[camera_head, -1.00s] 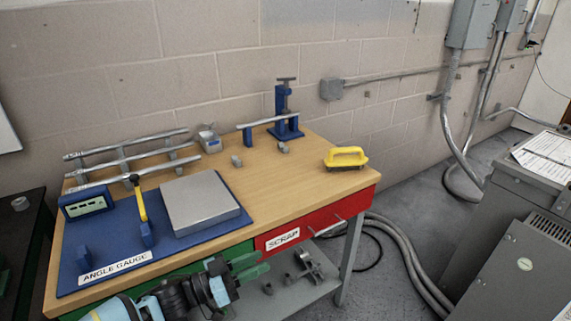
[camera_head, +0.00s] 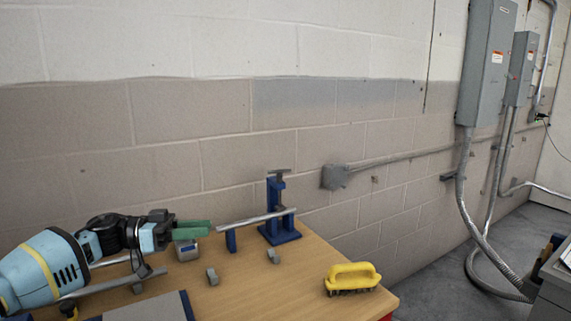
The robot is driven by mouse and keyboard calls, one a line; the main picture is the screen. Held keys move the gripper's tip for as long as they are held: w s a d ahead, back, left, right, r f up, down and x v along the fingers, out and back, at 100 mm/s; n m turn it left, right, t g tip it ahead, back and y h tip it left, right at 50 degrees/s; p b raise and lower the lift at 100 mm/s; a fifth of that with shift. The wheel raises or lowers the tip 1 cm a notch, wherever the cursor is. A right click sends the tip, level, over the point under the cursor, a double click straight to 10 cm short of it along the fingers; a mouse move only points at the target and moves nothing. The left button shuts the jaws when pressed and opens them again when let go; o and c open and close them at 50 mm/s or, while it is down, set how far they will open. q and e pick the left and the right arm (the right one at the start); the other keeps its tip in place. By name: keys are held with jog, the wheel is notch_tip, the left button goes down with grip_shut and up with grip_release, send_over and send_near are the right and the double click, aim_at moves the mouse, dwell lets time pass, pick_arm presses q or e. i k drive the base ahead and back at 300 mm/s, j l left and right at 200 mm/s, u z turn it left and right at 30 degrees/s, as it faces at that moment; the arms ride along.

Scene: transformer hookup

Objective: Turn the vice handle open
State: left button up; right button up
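The blue vice (camera_head: 279,209) stands upright at the back of the wooden bench, near the wall. Its grey T-shaped handle (camera_head: 279,172) is on top. A grey metal bar (camera_head: 248,220) lies level through the vice and rests on a small blue support (camera_head: 231,241) at its left. My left gripper (camera_head: 208,229) comes in from the left above the bench, with green fingers pointing right towards the vice. It is apart from the vice and holds nothing that I can see. The finger gap is hard to make out. My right gripper is not in view.
A yellow-handled brush (camera_head: 352,278) lies at the bench's right edge. Small grey blocks (camera_head: 273,256) lie in front of the vice. A grey box-shaped item (camera_head: 187,250) sits under my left gripper. Bare bench top (camera_head: 250,290) is clear in the middle. A block wall stands close behind.

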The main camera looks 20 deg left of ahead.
aim_at(280, 172)
jog(key=i+j, duration=0.15)
jog(key=i, duration=1.05)
